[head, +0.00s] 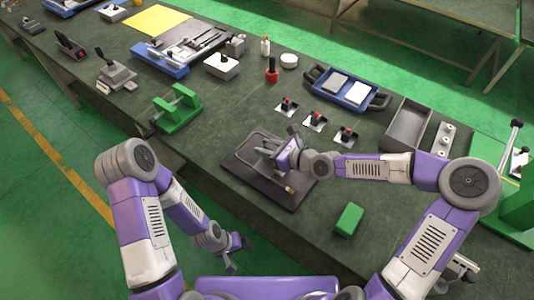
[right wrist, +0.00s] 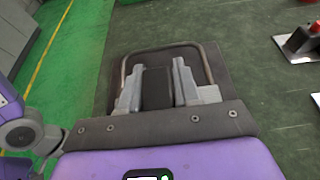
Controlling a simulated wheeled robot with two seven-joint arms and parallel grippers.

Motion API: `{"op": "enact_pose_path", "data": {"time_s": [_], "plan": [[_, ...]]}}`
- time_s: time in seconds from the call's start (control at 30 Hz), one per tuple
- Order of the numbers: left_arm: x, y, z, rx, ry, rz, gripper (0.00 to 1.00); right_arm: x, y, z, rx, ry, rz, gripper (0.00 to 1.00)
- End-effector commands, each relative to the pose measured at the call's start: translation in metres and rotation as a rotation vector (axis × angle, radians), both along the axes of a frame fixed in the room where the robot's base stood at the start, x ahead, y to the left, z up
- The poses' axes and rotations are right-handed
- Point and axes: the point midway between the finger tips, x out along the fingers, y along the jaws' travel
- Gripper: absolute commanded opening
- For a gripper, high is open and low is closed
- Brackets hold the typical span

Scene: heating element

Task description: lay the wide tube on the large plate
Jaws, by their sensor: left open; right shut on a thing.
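The wide tube (head: 256,135) is a thin grey bent loop with a tan end piece, seen over the dark large plate (head: 257,187) near the table's front edge. My right gripper (head: 281,157) is shut on the tube, low over the plate. In the right wrist view the tube's rounded loop (right wrist: 165,46) arches beyond the two grey fingers (right wrist: 157,90), with the plate (right wrist: 224,75) beneath. The exact grip contact is hidden, and I cannot tell whether the tube touches the plate. My left gripper (head: 234,254) is open and empty, off the table's front side.
A green block (head: 348,218) lies right of the plate. Several red-knobbed switches (head: 315,120) and a blue tray (head: 347,90) stand behind. A grey open box (head: 407,124) is to the right. A green holder (head: 177,108) stands left. Bare table lies between holder and plate.

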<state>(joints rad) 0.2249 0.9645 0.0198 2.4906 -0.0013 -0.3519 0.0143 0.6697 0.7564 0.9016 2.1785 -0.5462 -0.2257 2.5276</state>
Motion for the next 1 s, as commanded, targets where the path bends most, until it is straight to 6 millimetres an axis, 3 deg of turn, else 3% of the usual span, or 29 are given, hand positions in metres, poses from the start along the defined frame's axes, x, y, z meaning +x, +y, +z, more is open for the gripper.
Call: {"op": "enact_pose_path", "data": {"time_s": [0.13,0.5,0.53,0.67,1.0], "plan": [[0.000,0.000,-0.010,0.000,0.000,0.000,0.83,0.000,0.001,-0.021,0.001,-0.001,0.000,0.00],[0.000,0.000,-0.009,0.000,0.000,0.000,0.83,0.000,0.000,-0.024,0.002,0.000,0.000,0.00],[0.000,0.000,-0.009,0.000,0.000,0.000,0.83,0.000,0.000,-0.024,0.001,0.001,0.000,0.37],[0.000,0.000,-0.009,0.000,0.000,0.000,0.83,0.000,0.000,-0.024,0.000,0.001,0.000,0.57],[0.000,0.000,-0.008,0.000,0.000,0.000,0.83,0.000,0.000,-0.022,-0.001,-0.001,-0.001,0.58]]}}
